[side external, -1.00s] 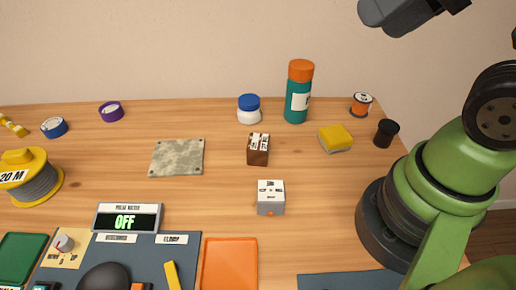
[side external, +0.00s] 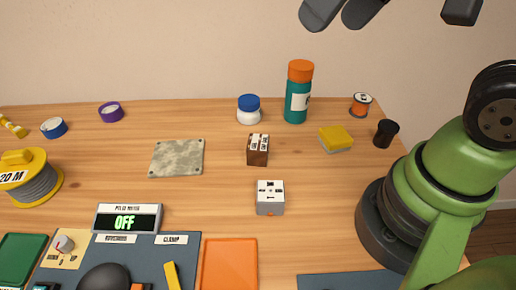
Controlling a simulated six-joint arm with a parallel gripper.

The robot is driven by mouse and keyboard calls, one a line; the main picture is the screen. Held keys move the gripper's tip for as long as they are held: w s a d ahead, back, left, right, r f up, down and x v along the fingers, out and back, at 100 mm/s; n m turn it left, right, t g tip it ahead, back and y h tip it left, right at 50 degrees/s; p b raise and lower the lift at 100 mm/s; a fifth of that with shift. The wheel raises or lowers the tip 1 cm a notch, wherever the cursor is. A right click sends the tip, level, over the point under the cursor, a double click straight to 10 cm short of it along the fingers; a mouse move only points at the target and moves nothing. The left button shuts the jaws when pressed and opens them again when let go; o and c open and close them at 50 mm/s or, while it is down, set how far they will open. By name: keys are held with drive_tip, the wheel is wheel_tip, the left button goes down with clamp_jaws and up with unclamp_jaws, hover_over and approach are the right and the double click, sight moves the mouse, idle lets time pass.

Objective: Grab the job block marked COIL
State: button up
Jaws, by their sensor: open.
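Two small blocks stand on the wooden table. One is a brown block (side external: 258,150) with white labels on its top, near the middle. The other is a light grey block (side external: 270,198) with dark marks on its top face, nearer the camera. The print on both is too small to read, so I cannot tell which is marked COIL. My gripper (side external: 400,12) is at the top edge, partly cut off by the frame. Its dark fingers are apart with nothing between them, high above the table and to the right of both blocks.
A teal bottle (side external: 297,95) with an orange cap and a white jar (side external: 249,110) stand behind the blocks. A yellow sponge (side external: 336,139) lies to the right. A display reading OFF (side external: 127,218) and an orange tray (side external: 230,265) are in front. Table around the blocks is clear.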

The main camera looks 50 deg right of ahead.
drive_tip(key=w+a+f+n+g, duration=0.25)
drive_tip(key=w+f+n, duration=0.25)
drive_tip(key=w+f, duration=0.4)
drive_tip(key=n+g+h, duration=0.1)
drive_tip(key=n+g, duration=0.1)
drive_tip(key=n, duration=0.1)
hover_over(258, 142)
wheel_tip(258, 142, down, 7)
drive_tip(key=shift+n+g+h, duration=0.3)
drive_tip(key=shift+g, duration=0.05)
drive_tip(key=f, duration=0.6)
drive_tip(key=shift+w+a+f, duration=0.2)
drive_tip(key=shift+a, duration=0.05)
drive_tip(key=shift+s+d+f, duration=0.1)
drive_tip(key=shift+d+f, duration=0.05)
drive_tip(key=shift+f, duration=1.45)
drive_tip(key=shift+s+d+f, duration=0.1)
drive_tip(key=shift+f, duration=1.45)
drive_tip(key=shift+c, duration=0.4)
drive_tip(key=c, duration=0.9)
